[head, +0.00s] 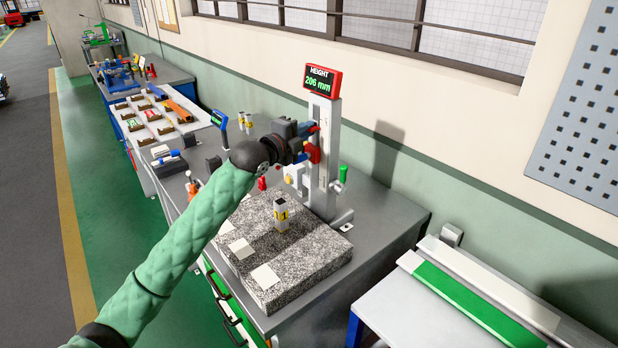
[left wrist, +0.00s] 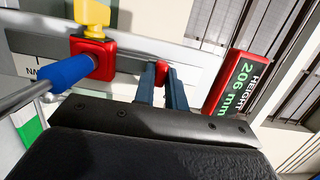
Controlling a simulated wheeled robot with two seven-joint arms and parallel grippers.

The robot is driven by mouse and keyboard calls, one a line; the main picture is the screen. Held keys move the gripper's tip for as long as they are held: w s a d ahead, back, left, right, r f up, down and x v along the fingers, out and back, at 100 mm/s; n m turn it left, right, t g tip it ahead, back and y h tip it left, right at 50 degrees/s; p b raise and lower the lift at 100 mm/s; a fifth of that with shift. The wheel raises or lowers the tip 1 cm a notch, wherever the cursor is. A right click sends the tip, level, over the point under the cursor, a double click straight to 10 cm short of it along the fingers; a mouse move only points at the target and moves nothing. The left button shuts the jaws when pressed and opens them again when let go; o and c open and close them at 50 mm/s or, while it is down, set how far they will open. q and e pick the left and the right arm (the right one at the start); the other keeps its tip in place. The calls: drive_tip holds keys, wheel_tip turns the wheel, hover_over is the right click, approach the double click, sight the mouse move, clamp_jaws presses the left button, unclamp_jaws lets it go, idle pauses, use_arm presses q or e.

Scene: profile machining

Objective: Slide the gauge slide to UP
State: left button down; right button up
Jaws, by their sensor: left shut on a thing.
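The height gauge's grey column (head: 323,150) stands upright behind the granite plate. Its red display (head: 323,80) reads HEIGHT 206 mm; the display also shows in the left wrist view (left wrist: 238,84). The red gauge slide (head: 313,152) is on the column. My left gripper (head: 310,128) is at the upper part of the column, above the slide's main red block. In the left wrist view its two fingers (left wrist: 163,80) are shut on a small red part (left wrist: 161,72) at the column. A red block with a yellow knob (left wrist: 93,55) sits left of the fingers. My right gripper is not in view.
The granite plate (head: 300,262) bears a block with a yellow band (head: 281,214) and white pads. A green-topped lever (head: 342,174) stands right of the column. A side table (head: 400,300) with a green strip is at lower right.

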use_arm(q)
drive_tip(key=shift+r, duration=0.7)
drive_tip(key=shift+r+p, duration=0.2)
drive_tip(key=shift+p, duration=0.1)
drive_tip(key=shift+r, duration=0.45)
drive_tip(key=c, duration=1.2)
unclamp_jaws()
drive_tip(key=shift+c, duration=0.2)
drive_tip(key=shift+f, duration=0.1)
drive_tip(key=v, duration=0.6)
drive_tip(key=shift+w+a, duration=0.4)
